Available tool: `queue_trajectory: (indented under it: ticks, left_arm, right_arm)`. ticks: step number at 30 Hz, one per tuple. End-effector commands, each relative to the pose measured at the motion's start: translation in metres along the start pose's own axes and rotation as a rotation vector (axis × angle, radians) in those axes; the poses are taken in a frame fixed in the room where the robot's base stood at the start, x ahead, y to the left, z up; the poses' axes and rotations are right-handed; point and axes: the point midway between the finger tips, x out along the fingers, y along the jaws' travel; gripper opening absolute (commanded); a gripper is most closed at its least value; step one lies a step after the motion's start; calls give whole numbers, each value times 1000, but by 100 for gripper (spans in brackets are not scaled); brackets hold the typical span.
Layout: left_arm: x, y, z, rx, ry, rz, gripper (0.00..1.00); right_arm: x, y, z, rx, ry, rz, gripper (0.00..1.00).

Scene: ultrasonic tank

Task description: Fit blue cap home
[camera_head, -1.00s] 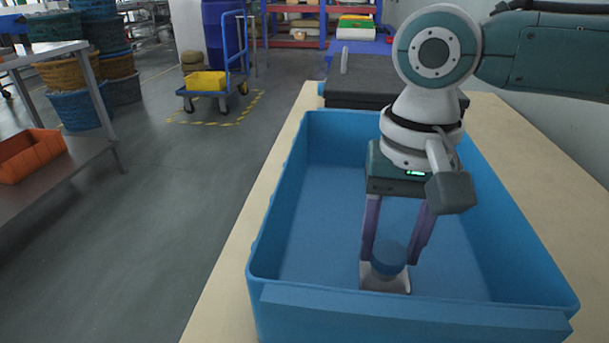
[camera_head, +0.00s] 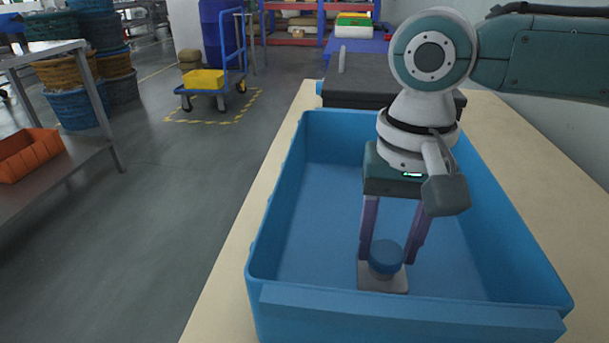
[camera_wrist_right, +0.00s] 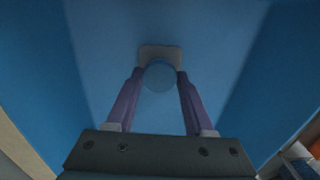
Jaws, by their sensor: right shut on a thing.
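The blue cap (camera_head: 386,256) is low inside the blue tank, above a pale square-based piece (camera_head: 383,279). In the right wrist view the cap (camera_wrist_right: 159,75) lies between the fingertips, with the pale base (camera_wrist_right: 160,53) partly hidden behind it. My right gripper (camera_head: 389,258) points down and is shut on the cap; its purple fingers also show in the right wrist view (camera_wrist_right: 159,78). The cap looks about level. I cannot tell whether it is fully seated on the piece below. My left gripper is not in view.
The blue tank's walls (camera_head: 400,315) surround the gripper, with the near wall close to the pale base. The tank's floor (camera_head: 325,225) is bare to the left. A dark lidded box (camera_head: 375,80) stands behind the tank on the pale table (camera_head: 235,290).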

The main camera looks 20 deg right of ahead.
Motion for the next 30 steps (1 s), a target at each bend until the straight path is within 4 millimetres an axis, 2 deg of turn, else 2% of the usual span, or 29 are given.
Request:
queue_trajectory:
  ticks: [30]
  left_arm:
    - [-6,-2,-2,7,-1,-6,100]
  right_arm:
    - [1,0,0,0,-1,0,2]
